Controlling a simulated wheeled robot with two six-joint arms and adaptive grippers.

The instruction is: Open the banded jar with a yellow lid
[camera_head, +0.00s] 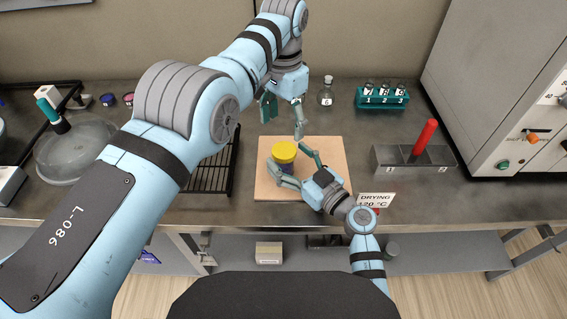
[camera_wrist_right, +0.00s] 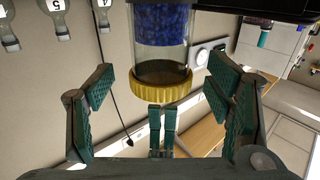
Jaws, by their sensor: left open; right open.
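The jar (camera_wrist_right: 161,55) stands on a wooden board (camera_head: 328,150). It is clear with a blue band or filling and has a ridged yellow lid (camera_head: 284,151), which sits on it. In the right wrist view the jar appears upside down, with the lid (camera_wrist_right: 162,87) between my right fingers. My right gripper (camera_head: 286,156) is open around the jar, with a gap visible on either side in the wrist view. My left gripper (camera_head: 284,119) is open and empty, pointing down above and just behind the lid. The jar's lower part is mostly hidden in the head view.
Behind the board stand a small flask (camera_head: 326,92) and a teal rack (camera_head: 382,97) of numbered vials. A grey divided holder (camera_head: 440,158) with a red stick (camera_head: 424,138) is on the right. A black wire rack (camera_head: 212,170) is close on the left. A drying sign (camera_head: 376,200) is near the front edge.

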